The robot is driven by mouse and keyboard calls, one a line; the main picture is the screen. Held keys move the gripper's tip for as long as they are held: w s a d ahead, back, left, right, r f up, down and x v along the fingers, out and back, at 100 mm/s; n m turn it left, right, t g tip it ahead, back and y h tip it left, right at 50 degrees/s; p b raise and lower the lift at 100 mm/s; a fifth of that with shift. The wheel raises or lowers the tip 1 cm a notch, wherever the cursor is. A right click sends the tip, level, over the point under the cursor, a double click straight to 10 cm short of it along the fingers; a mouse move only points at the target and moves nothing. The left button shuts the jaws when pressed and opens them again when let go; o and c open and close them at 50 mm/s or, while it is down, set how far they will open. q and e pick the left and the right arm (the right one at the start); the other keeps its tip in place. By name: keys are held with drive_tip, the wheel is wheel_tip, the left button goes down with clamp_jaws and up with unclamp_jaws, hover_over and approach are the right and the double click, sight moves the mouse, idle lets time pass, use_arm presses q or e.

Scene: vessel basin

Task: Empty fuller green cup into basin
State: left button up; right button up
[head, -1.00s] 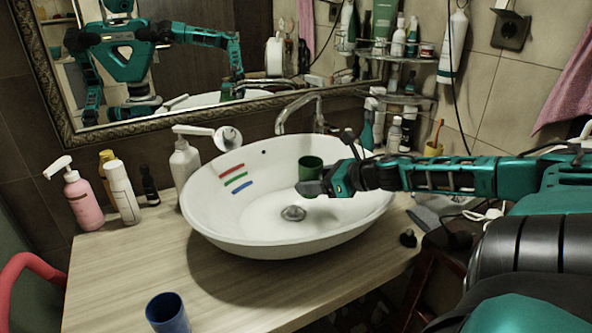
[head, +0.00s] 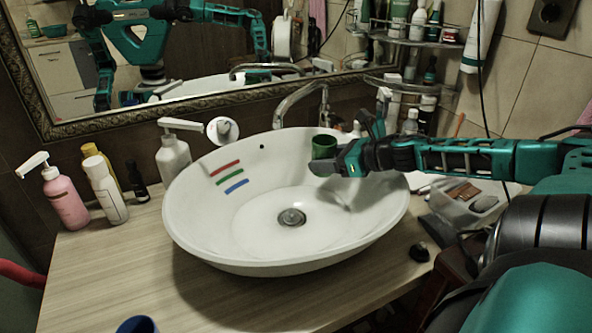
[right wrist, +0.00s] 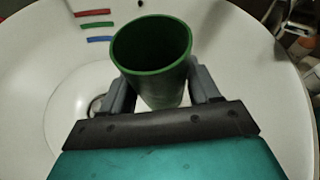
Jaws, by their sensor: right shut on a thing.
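A green cup (head: 324,146) is held by my right gripper (head: 322,166) over the right back part of the white basin (head: 185,212). In the right wrist view the cup (right wrist: 152,70) sits between the two fingers of the gripper (right wrist: 160,88), its open rim toward the camera. Its inside looks dark green, and I cannot make out any liquid in it. The cup looks about upright in the head view. The basin's drain (head: 291,217) lies left of and nearer than the cup. Red, green and blue stripes (head: 230,177) mark the basin's inner left wall. My left gripper is not in view.
A blue cup (head: 137,325) stands at the counter's front edge, partly cut off. Pink and white bottles (head: 66,202) stand at left. A faucet (head: 300,103) rises behind the basin. A tray (head: 470,203) sits at right.

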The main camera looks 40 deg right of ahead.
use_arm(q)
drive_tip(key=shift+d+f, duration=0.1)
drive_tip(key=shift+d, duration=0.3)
use_arm(e)
drive_tip(key=shift+w+d, duration=0.25)
drive_tip(key=shift+d, duration=0.15)
drive_tip(key=shift+s, duration=0.1)
drive_tip(key=shift+a+f, duration=0.1)
drive_tip(key=shift+a, duration=0.05)
drive_tip(key=shift+s+a+f+n+h, duration=0.1)
drive_tip(key=shift+a+f+n+h, duration=0.25)
drive_tip(key=shift+n, duration=0.25)
drive_tip(key=shift+a+r+n+h, duration=0.3)
drive_tip(key=shift+a+n+h, duration=0.05)
drive_tip(key=shift+n, duration=0.05)
use_arm(q)
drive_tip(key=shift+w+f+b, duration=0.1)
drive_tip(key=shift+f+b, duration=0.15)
drive_tip(key=shift+b, duration=0.05)
use_arm(e)
drive_tip(key=shift+s+a+r+n+t+h, duration=0.1)
drive_tip(key=shift+a+r+n+t+h, duration=0.15)
drive_tip(key=shift+a+r+n+h, duration=0.55)
drive_tip(key=shift+s+a+r+n+t+h, duration=0.1)
drive_tip(key=shift+r+n+t+h, duration=0.3)
drive_tip(key=shift+n, duration=0.85)
drive_tip(key=shift+s+a+r+n+t+h, duration=0.15)
drive_tip(key=shift+a+r+n+h, duration=0.3)
drive_tip(key=shift+r+n+h, duration=0.45)
